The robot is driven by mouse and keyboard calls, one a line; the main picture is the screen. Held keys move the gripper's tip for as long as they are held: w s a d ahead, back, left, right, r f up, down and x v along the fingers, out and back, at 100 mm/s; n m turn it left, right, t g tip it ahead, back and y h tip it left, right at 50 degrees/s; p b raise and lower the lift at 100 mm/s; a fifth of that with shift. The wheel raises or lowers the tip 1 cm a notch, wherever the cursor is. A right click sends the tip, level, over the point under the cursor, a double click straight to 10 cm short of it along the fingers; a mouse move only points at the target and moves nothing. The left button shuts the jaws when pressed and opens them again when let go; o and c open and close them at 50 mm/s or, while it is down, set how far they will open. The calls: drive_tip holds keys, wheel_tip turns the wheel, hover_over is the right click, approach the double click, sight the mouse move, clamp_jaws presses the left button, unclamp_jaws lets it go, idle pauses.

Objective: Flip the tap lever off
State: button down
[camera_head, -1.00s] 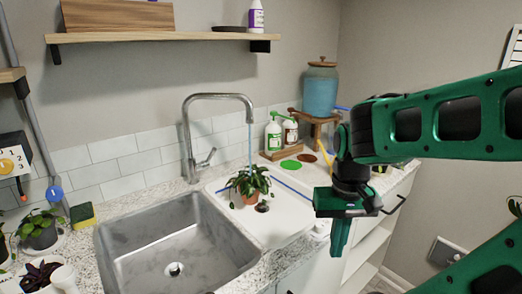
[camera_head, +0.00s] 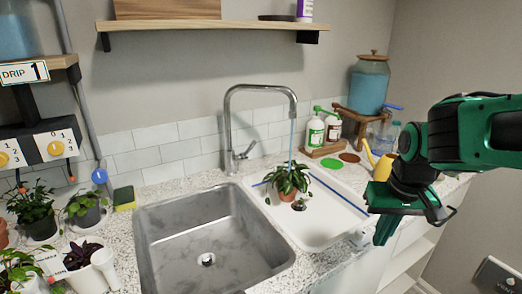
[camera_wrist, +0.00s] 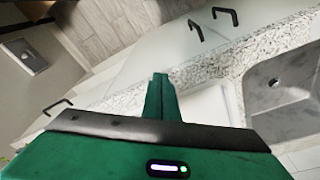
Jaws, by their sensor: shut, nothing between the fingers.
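The chrome tap (camera_head: 229,125) stands behind the sink, its spout reaching right over the white drainboard. Its small lever (camera_head: 246,151) is at the base of the tap on the right and points up and right. A thin blue stream of water (camera_head: 291,140) falls from the spout onto a potted plant (camera_head: 288,181). My gripper (camera_head: 384,232) is at the right, beyond the drainboard and well apart from the tap. It points down with its fingers shut and empty; in the wrist view (camera_wrist: 160,85) the fingers are together above the counter edge.
The steel sink (camera_head: 160,262) is left of the drainboard (camera_head: 325,228). Soap bottles (camera_head: 315,132), a yellow watering can (camera_head: 379,165) and a blue dispenser (camera_head: 368,88) stand at the back right. Several potted plants and a dial box (camera_head: 50,146) are at the left. A shelf (camera_head: 210,26) hangs above the tap.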

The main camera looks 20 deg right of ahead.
drive_tip(key=w+a+m+t+y, duration=0.2)
drive_tip(key=w+a+t, duration=0.1)
drive_tip(key=w+a, duration=0.5)
drive_tip(key=w+a+m+t+y, duration=0.1)
drive_tip(key=w+a+m+t, duration=0.3)
drive_tip(key=w, duration=0.6)
drive_tip(key=w+r+m+t+y, duration=0.1)
drive_tip(key=w+m, duration=0.4)
drive_tip(key=m, duration=0.5)
drive_tip(key=w+r+m+t+y, duration=0.2)
drive_tip(key=w+r+m, duration=0.3)
drive_tip(key=m, duration=0.5)
drive_tip(key=shift+w+d+t, duration=0.35)
drive_tip(key=shift+w+t, duration=0.4)
drive_tip(key=shift+t, duration=0.15)
drive_tip(key=shift+w+f, duration=0.1)
